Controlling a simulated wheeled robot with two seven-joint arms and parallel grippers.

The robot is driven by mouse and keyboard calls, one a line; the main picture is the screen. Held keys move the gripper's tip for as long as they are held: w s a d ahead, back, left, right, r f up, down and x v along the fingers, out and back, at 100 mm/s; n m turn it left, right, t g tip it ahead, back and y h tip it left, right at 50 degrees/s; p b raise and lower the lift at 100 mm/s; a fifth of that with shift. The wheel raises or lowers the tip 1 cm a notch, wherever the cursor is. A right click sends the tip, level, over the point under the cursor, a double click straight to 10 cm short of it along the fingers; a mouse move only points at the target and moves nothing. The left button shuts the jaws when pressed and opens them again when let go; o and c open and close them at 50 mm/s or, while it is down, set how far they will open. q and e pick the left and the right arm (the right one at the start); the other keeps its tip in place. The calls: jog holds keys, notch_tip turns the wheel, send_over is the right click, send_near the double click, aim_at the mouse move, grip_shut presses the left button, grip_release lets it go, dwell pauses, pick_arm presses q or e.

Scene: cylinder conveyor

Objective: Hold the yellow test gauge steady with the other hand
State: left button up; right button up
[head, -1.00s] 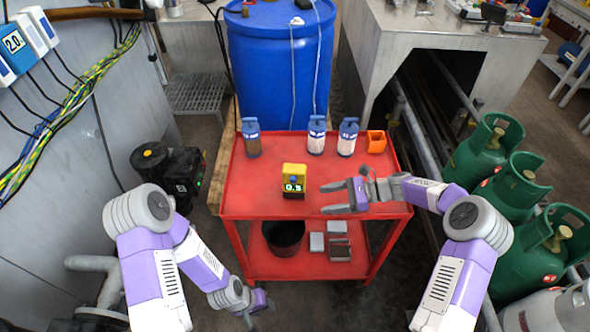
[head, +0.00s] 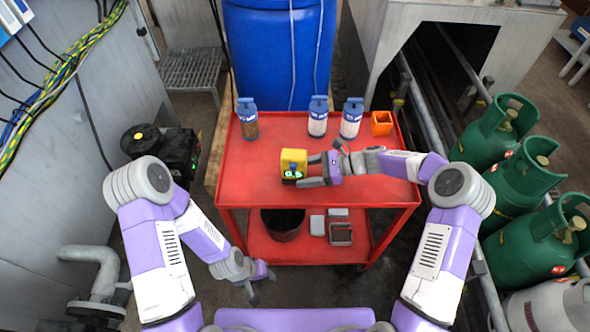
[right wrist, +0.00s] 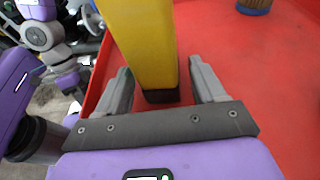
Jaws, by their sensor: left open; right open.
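The yellow test gauge (head: 293,160) stands upright on the red cart's top, with a lit green display on its front. My right gripper (head: 309,170) is open at the gauge's right side. In the right wrist view, the gauge (right wrist: 143,45) rises between the two open fingers of my right gripper (right wrist: 160,90), with a gap visible on the right side. Contact on the left side is unclear. My left gripper (head: 262,284) is open and empty, low in front of the cart and below its top.
The red cart (head: 240,185) carries several blue-capped cylinders, including one at the left (head: 247,118), and an orange open box (head: 382,123) along its back. A black bucket (head: 283,222) is on the lower shelf. Green gas bottles (head: 525,180) stand at the right.

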jog(key=shift+x, duration=1.2)
jog(key=c, duration=0.9)
pick_arm(q)
jog(key=shift+c, duration=0.6)
pick_arm(e)
jog(key=shift+c, duration=0.8)
pick_arm(q)
grip_shut()
